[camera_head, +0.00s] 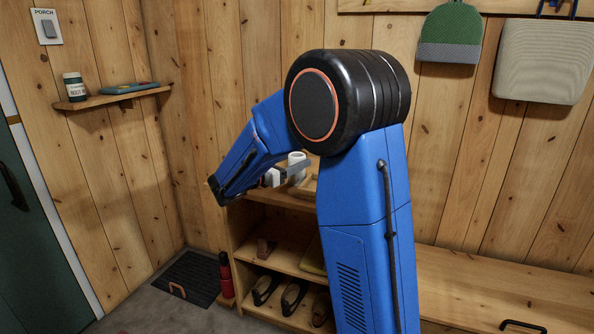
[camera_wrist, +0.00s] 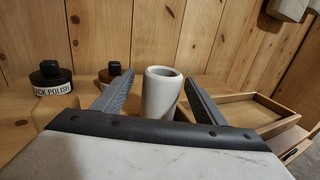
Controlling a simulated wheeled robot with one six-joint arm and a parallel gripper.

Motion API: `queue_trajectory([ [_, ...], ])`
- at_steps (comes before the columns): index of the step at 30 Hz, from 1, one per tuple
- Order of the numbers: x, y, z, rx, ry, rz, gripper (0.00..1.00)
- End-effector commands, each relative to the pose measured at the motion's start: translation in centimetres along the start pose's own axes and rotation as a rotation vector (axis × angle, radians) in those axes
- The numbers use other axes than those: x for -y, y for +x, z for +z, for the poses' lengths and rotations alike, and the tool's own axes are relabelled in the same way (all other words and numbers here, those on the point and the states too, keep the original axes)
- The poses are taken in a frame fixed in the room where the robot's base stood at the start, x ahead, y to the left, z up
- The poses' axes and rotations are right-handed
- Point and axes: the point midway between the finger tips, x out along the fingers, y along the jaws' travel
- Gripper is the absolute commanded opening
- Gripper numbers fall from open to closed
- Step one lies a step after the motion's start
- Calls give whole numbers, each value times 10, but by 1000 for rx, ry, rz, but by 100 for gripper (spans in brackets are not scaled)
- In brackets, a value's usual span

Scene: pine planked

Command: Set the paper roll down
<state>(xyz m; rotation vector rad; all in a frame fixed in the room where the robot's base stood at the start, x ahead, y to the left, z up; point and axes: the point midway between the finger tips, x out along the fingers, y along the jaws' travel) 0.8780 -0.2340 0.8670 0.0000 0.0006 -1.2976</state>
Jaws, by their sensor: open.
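The paper roll (camera_wrist: 160,96) is a white upright cylinder with a hollow top, in the middle of the wrist view. It seems to stand on the wooden top of the shoe shelf (camera_head: 262,190), but its foot is hidden behind my gripper's body. My gripper (camera_wrist: 157,80) is open, with one grey finger on each side of the roll and a gap showing on both sides. In the head view the roll (camera_head: 296,159) shows beside my gripper (camera_head: 284,174), partly covered by it.
A black polish jar (camera_wrist: 51,82) and a second dark-lidded jar (camera_wrist: 115,70) stand left of the roll. A shallow wooden tray (camera_wrist: 250,97) lies right. The plank wall is close behind. Shoes (camera_head: 292,297) fill the lower shelf; a red flask (camera_head: 226,275) stands beside it.

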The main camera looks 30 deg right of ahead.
Motion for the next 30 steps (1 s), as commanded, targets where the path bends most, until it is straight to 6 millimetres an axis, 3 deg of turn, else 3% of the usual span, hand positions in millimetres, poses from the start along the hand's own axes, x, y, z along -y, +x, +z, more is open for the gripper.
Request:
queue_trajectory([
  [8, 1, 13, 1, 1, 0, -2, 65],
  [18, 4, 53, 3, 0, 0, -2, 65],
  [26, 3, 56, 3, 1, 0, 0, 65],
  [30, 3, 56, 3, 0, 0, 0, 34],
])
